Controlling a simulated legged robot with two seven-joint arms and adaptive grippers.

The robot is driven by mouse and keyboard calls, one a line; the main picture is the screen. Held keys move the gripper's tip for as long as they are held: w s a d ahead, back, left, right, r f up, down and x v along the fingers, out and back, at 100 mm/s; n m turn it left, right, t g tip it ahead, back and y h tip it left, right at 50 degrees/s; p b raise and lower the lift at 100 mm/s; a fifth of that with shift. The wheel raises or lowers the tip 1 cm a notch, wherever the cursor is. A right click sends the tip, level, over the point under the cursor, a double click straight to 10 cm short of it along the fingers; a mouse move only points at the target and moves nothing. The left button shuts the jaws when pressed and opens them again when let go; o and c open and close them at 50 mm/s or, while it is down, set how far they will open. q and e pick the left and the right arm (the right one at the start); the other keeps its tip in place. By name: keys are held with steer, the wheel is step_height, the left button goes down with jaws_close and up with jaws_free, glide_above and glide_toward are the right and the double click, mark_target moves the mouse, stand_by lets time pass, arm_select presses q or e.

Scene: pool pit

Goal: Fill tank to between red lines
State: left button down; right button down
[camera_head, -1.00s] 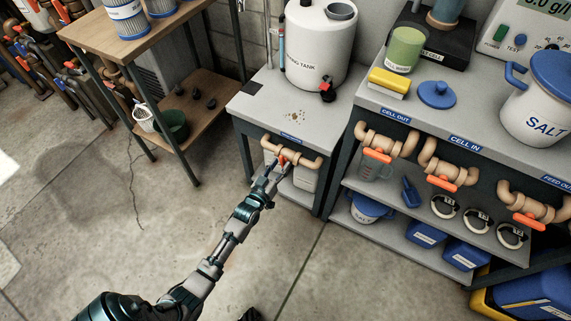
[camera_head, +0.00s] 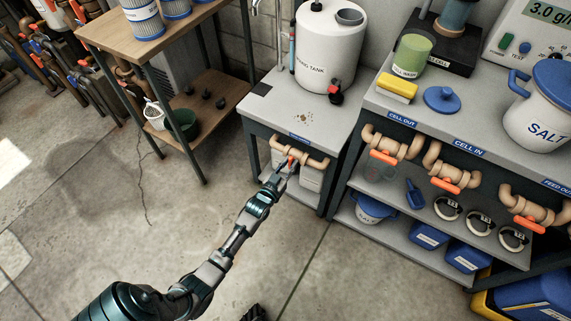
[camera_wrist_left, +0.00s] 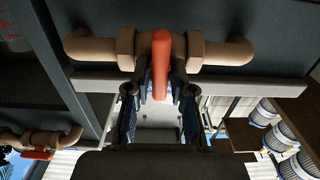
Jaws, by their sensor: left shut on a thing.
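The white tank (camera_head: 328,50) stands on the grey table in the head view. A thin tube with blue and red parts (camera_head: 292,50) stands at its left side; red lines and a level are too small to make out. Below the table's front edge is a tan pipe valve (camera_head: 313,163) with an orange handle (camera_head: 291,162). My left gripper (camera_head: 284,168) is shut on this handle. In the left wrist view the orange handle (camera_wrist_left: 161,65) hangs from the tan pipe (camera_wrist_left: 215,50) between the two dark fingers (camera_wrist_left: 160,85).
A grey bench (camera_head: 435,125) at right carries more orange-handled valves (camera_head: 385,156), a salt bucket (camera_head: 540,110) and a meter reading about 3.0 g/l (camera_head: 525,35). A wooden shelf (camera_head: 205,98) stands at left. The concrete floor (camera_head: 100,230) in front is clear.

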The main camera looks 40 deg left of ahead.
arm_select(q)
steer(key=c, duration=1.1)
jaws_free()
steer(key=shift+s, duration=0.1)
steer(key=shift+s+d+f, duration=0.1)
steer(key=shift+s, duration=0.3)
steer(key=v, duration=1.1)
steer(key=shift+f, duration=0.1)
